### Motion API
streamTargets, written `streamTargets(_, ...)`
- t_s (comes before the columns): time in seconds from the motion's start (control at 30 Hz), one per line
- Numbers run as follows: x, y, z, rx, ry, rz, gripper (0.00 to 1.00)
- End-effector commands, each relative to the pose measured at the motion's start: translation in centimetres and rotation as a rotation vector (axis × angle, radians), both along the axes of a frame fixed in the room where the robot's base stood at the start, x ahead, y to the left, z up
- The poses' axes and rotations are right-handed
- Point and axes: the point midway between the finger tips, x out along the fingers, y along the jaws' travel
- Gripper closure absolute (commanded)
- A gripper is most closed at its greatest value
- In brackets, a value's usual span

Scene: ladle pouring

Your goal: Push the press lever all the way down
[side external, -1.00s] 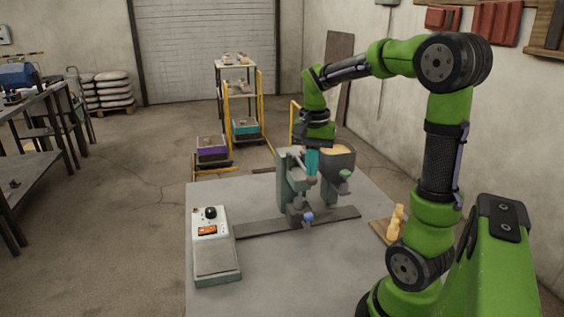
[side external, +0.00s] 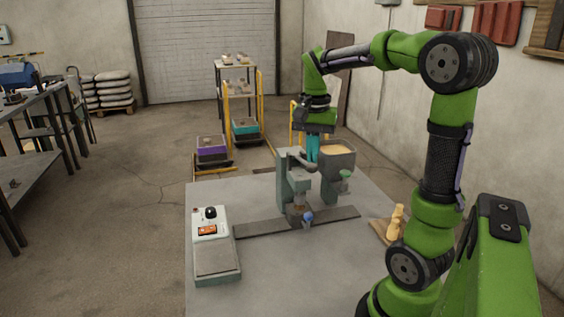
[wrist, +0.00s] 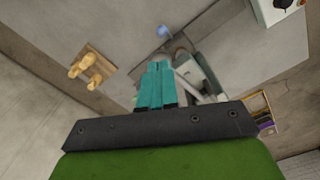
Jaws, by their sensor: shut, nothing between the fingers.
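The grey-green press (side external: 284,180) stands on the table behind a dark strip, with a blue knob (side external: 308,216) low at its front. Its lever appears to be the thin grey bar at the top, reaching right toward my fingers; its exact angle is hard to tell. My gripper (side external: 313,157) is shut and empty, teal fingers pointing down at the press's upper right. I cannot tell whether the tips touch the lever. In the wrist view the press (wrist: 206,78) lies right of the fingers, with the blue knob (wrist: 162,31) beyond the tips.
A scale-like box (side external: 216,258) sits at the table's left. A wooden board with pale pieces (side external: 396,222) lies at the right. The table's front is clear.

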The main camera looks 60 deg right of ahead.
Motion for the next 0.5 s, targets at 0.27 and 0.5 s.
streamTargets(0.27, 0.0, 0.0, 1.3, 0.001, -0.001, 0.001, 1.00)
streamTargets(0.5, 0.0, 0.0, 2.0, -0.001, -0.001, 0.000, 1.00)
